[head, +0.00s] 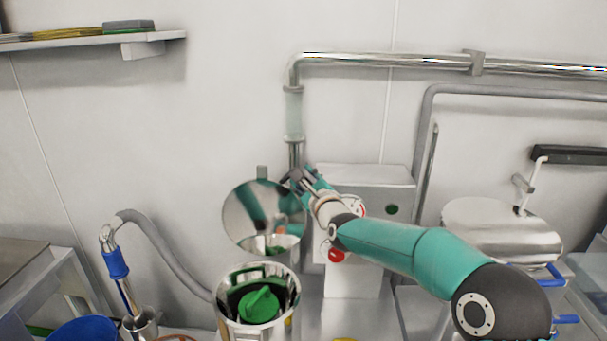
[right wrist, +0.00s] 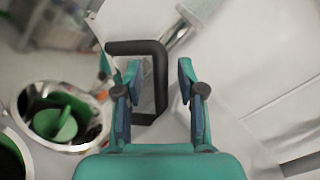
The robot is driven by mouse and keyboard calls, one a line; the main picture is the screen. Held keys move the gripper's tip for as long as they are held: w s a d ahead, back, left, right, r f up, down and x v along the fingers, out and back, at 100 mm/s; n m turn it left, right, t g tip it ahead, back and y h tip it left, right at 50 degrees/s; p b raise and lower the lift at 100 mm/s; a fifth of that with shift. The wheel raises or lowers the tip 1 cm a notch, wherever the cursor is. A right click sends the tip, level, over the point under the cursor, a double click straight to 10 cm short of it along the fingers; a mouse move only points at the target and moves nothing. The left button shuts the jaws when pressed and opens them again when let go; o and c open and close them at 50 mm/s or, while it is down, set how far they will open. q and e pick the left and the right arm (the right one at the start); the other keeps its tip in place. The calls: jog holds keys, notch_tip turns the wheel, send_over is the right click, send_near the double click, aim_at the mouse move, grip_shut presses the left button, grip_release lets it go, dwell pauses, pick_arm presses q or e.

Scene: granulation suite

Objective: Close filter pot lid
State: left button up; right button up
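The filter pot (head: 224,318) is a shiny steel vessel at the lower centre of the head view, with a green part inside. It also shows at the left of the right wrist view (right wrist: 92,133). Its round mirror-like lid (head: 243,213) stands raised open behind the opening. My right gripper (head: 293,179) is at the lid's upper right edge. In the right wrist view the gripper (right wrist: 158,68) has its fingers apart, with one bar of a black C-shaped handle (right wrist: 130,47) seen between them. I cannot tell whether they touch. My left gripper is not in view.
A grey box (head: 368,180) with a red button stands right of the lid. A steel pipe (head: 380,59) runs along the wall. A hose with a blue grip (head: 117,264) is at left, and another closed steel vessel (head: 490,225) is at right.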

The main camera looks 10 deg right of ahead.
jog(key=shift+w, duration=0.1)
grip_shut()
dwell(0.4)
jog(key=shift+f, duration=0.1)
jog(key=shift+s+f+b, duration=0.15)
jog(key=shift+s+b, duration=0.05)
jog(key=shift+b, duration=0.6)
jog(key=s+a+n+t+y+b, duration=0.1)
jog(key=s+b, duration=0.5)
jog(key=b, duration=0.9)
jog(key=s+a+f+n+t+y+b, duration=0.1)
jog(key=s+b, duration=0.5)
jog(key=b, duration=1)
jog(key=shift+s+a+f+n+t+y, duration=0.35)
jog(key=shift+a+n+t, duration=0.65)
jog(key=shift+t, duration=0.9)
jog(key=shift+d+r, duration=0.1)
jog(key=shift+r, duration=0.1)
